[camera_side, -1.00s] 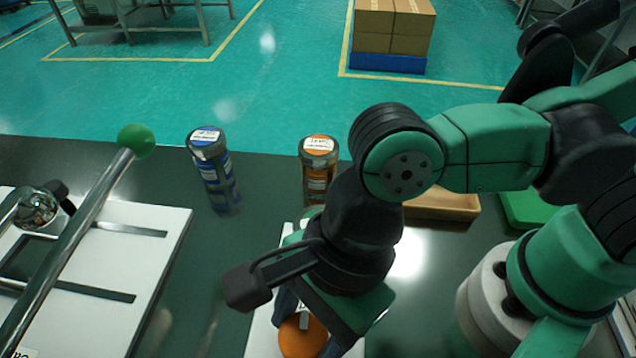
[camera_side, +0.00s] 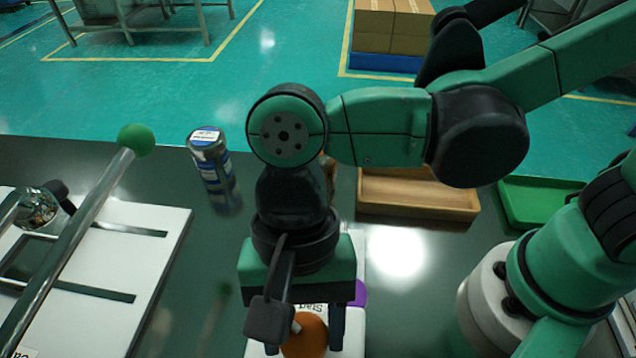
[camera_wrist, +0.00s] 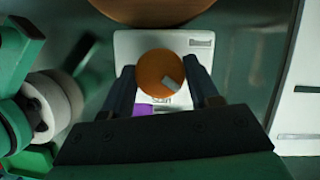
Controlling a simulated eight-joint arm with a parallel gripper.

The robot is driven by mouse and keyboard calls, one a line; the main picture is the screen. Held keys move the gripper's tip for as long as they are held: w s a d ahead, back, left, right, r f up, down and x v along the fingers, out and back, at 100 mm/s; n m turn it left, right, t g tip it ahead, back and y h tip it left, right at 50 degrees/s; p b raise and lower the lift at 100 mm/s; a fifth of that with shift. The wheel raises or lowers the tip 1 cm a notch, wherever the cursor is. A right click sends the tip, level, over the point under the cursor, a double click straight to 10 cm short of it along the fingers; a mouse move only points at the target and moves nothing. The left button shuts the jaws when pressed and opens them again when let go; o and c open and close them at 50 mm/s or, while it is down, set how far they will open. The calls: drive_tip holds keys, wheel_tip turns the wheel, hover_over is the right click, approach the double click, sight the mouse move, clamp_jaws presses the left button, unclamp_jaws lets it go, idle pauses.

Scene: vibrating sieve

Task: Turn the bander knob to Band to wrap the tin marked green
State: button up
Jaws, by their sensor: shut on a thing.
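An orange round knob (camera_side: 306,337) with a pale pointer mark sits on a white panel (camera_side: 257,346), low in the side view. My gripper (camera_side: 306,340) points down with its fingers either side of the knob and is shut on it. In the wrist view the knob (camera_wrist: 158,70) is between the fingertips of my gripper (camera_wrist: 160,78), its pale mark towards the lower right. A printed word like "Start" shows beside the knob. I cannot read a Band mark. No tin with a visible green mark is in view.
A tin with a blue label (camera_side: 212,165) stands at the back. A sliver of orange shows behind my arm. A wooden tray (camera_side: 420,210) and green tray (camera_side: 545,219) lie right. A lever with a green ball (camera_side: 136,140) rises left. A purple part (camera_side: 358,293) is beside the gripper.

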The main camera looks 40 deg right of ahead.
sight(300, 333)
drive_tip(key=n+h, duration=0.1)
drive_tip(key=n, duration=0.2)
drive_tip(key=n+h, duration=0.1)
drive_tip(key=n, duration=0.2)
drive_tip(key=shift+a+n+g, duration=0.15)
drive_tip(key=shift+n+g, duration=0.15)
drive_tip(key=shift+g, duration=0.1)
drive_tip(key=n+h, duration=0.1)
drive_tip(key=n, duration=0.2)
drive_tip(key=n+h, duration=0.1)
drive_tip(key=n, duration=0.2)
drive_tip(key=shift+t+h, duration=0.4)
drive_tip(key=shift+n, duration=0.3)
drive_tip(key=o, duration=1.3)
drive_tip(key=shift+c, duration=0.2)
drive_tip(key=shift+a, duration=0.1)
drive_tip(key=shift+v, duration=2.8)
